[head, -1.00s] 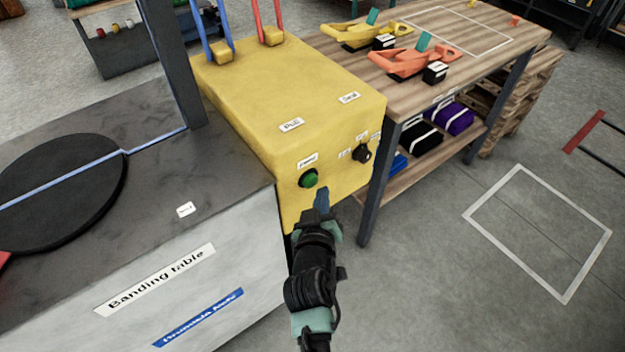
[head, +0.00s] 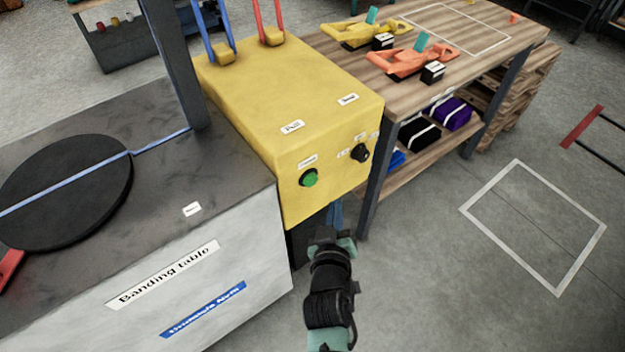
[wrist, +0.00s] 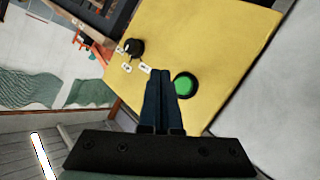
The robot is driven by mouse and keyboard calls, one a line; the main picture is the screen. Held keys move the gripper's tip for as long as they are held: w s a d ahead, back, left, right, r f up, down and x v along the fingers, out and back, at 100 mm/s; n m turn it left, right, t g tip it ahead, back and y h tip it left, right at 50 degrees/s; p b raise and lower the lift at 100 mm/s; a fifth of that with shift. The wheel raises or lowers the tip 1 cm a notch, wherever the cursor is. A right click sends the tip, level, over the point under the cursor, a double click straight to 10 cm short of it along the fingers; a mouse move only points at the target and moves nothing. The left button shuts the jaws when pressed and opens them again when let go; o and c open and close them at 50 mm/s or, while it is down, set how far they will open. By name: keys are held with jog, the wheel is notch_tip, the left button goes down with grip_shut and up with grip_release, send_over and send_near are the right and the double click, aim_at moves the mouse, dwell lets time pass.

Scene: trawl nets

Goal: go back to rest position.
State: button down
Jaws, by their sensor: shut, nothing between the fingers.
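My gripper (head: 336,214) is shut and empty. In the head view it is in front of and below the yellow control box (head: 300,110), apart from the green button (head: 309,178) and the black knob (head: 360,153) on the box's front. In the wrist view the two blue fingers (wrist: 164,100) are together, with the green button (wrist: 186,85) just to their right and the black knob (wrist: 134,47) at upper left. My forearm and wrist extend down to the bottom edge of the head view.
The banding table (head: 236,215) with a black disc (head: 66,190) and a blue strap stands at left. A wooden bench (head: 455,62) with yellow and orange tools stands at upper right.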

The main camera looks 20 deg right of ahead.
dwell(0.3)
jog(key=w+a+r+t, duration=0.2)
jog(key=r, duration=0.9)
jog(key=w+a+r+m+t, duration=0.1)
jog(key=w+a+r+t, duration=0.1)
jog(key=r, duration=0.9)
jog(key=w+a+r+t, duration=0.2)
jog(key=r, duration=1)
jog(key=s+a+r+t+y+p, duration=0.1)
jog(key=s+a+r+t+y, duration=0.15)
jog(key=s+r, duration=0.55)
jog(key=s+a+r+t+y, duration=0.2)
jog(key=s+a+r+t, duration=0.15)
jog(key=r, duration=0.85)
jog(key=s+a+r+t+y+p, duration=0.15)
jog(key=s+a+r, duration=0.3)
jog(key=r, duration=0.65)
notch_tip(320, 180, up, 13)
jog(key=p, duration=1.3)
jog(key=shift+d, duration=0.25)
jog(key=shift+f+t, duration=0.15)
jog(key=shift+t, duration=0.1)
